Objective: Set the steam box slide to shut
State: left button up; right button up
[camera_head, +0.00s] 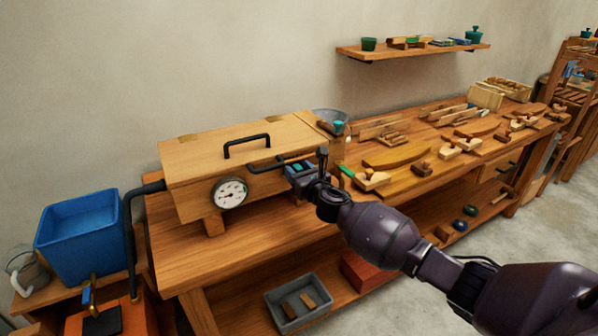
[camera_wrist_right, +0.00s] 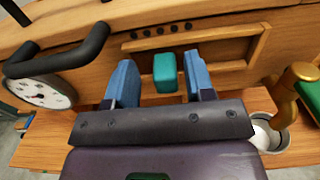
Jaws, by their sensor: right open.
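The steam box (camera_head: 250,150) is a long wooden box with a dial gauge (camera_head: 230,193) and black handles, standing on the bench. In the right wrist view, its side face has a framed slot with the slide's teal knob (camera_wrist_right: 165,72) in it, and a row of small dark holes above. My right gripper (camera_head: 300,172) is at this face. Its two blue fingers are open on either side of the knob (camera_wrist_right: 161,80), with a gap visible on both sides. In the head view my gripper hides most of the slide. My left gripper is out of view.
A curved black handle (camera_wrist_right: 60,58) and the gauge (camera_wrist_right: 42,92) lie left of my fingers in the wrist view. A brass spout (camera_wrist_right: 282,103) and a metal cup (camera_wrist_right: 268,136) stand right. Wooden parts and tools cover the bench (camera_head: 270,236) further right.

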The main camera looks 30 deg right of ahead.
jog(key=s, duration=1)
jog(key=shift+s+d, duration=0.3)
jog(key=shift+s, duration=0.1)
jog(key=s+a+f+m+g, duration=0.1)
jog(key=s+f+m+g, duration=0.1)
jog(key=s+f+m, duration=0.4)
jog(key=s+a+f+m+g, duration=0.2)
jog(key=s+f+m, duration=0.5)
jog(key=s+m, duration=0.6)
jog(key=s+a+f+m+g+h, duration=0.1)
jog(key=s+f+m, duration=0.6)
jog(key=m, duration=0.9)
jog(key=s+a+g, duration=0.1)
jog(key=s, duration=0.2)
jog(key=shift+a+f+m, duration=0.15)
jog(key=shift+f+m, duration=0.05)
jog(key=shift+m, duration=0.1)
